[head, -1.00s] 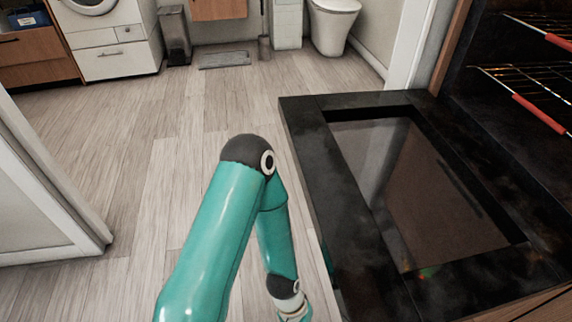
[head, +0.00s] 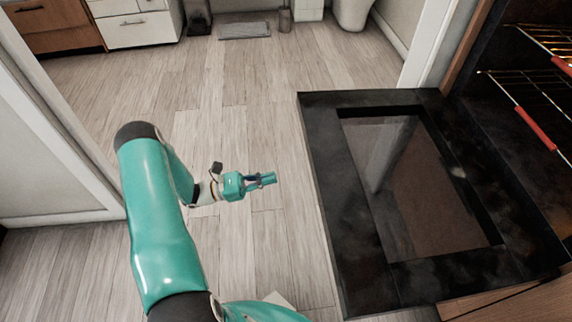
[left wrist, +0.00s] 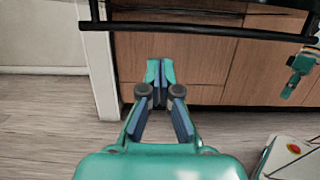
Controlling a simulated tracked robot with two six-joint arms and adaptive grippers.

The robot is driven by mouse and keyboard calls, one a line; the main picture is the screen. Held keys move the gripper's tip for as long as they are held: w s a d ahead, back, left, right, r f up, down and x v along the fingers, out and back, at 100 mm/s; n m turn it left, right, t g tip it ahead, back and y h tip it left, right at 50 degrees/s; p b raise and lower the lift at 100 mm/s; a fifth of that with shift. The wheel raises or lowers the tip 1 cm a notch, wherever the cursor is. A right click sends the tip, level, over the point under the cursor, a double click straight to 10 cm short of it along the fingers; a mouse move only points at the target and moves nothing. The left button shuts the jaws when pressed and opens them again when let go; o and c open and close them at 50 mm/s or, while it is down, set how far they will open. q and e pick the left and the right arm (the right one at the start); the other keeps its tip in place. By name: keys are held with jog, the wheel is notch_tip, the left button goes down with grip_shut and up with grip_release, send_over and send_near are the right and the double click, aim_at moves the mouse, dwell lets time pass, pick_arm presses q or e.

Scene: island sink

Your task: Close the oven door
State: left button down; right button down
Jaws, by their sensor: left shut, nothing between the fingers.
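The oven door (head: 325,190) is folded down open, roughly level, a black frame around a dark glass window. My left gripper (head: 268,180) is shut and empty over the floor, left of the door's outer edge and apart from it. In the left wrist view its fingertips (left wrist: 160,68) are together, pointing toward a wooden front below a black bar (left wrist: 220,30) that seems to be the door's edge or handle. A teal part of my other arm (left wrist: 296,72) shows at the right of that view; its finger state is unclear.
Oven racks with red front strips (head: 535,128) are inside the oven at right. A white wall edge (head: 60,140) stands at left. The wooden floor (head: 245,100) between wall and door is clear. A grey mat (head: 245,30) lies far back.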

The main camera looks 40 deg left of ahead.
pick_arm(q)
jog(key=w+d+r, duration=0.6)
jog(key=w, duration=0.1)
jog(key=shift+w+d+b, duration=0.15)
jog(key=shift+d+b, duration=0.05)
jog(key=shift+b, duration=0.2)
